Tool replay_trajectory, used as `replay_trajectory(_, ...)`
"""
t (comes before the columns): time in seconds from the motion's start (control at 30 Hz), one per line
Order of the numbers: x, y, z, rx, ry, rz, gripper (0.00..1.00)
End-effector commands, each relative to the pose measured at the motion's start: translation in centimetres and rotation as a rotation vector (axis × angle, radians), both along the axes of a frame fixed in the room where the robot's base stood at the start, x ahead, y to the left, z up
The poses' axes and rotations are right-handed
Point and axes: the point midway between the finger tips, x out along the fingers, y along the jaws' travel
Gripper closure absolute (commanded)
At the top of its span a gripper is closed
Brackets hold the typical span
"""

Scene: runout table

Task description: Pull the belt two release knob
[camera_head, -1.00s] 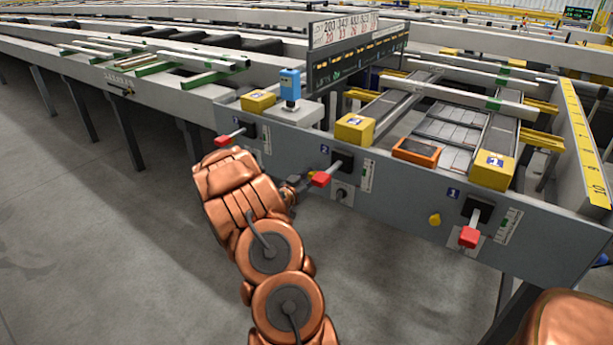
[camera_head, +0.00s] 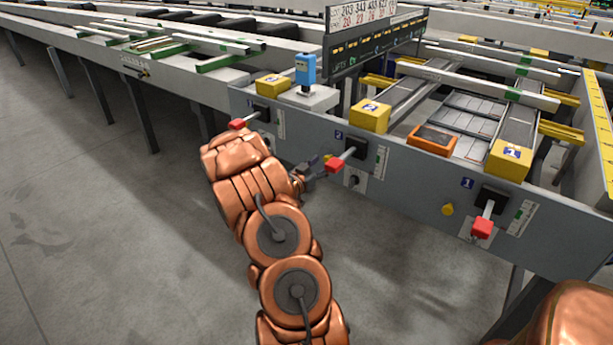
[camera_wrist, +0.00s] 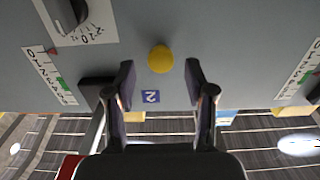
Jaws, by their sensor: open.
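The belt two release knob is a round yellow knob (camera_wrist: 160,59) on the grey panel, above the blue "2" label (camera_wrist: 150,97) in the wrist view. My gripper (camera_wrist: 160,76) is open, with one dark finger on each side of the knob in that view. I cannot tell how far the fingertips are from the panel, and no contact shows. In the head view my gripper (camera_head: 308,173) is at the panel front, just left of the belt two red-handled lever (camera_head: 335,165). The knob is mostly hidden there.
A dial (camera_wrist: 72,15) is at upper left in the wrist view. The belt one yellow knob (camera_head: 447,209) and red lever (camera_head: 482,228) are farther right on the panel. Another red lever (camera_head: 237,124) is close above my arm. The floor in front is clear.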

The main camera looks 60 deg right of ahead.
Motion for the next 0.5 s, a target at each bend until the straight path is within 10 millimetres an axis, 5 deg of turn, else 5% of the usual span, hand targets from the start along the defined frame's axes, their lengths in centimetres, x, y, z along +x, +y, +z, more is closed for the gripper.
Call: replay_trajectory(0.5, 1.0, 6.7, 0.0, -0.001, -0.002, 0.004, 0.46)
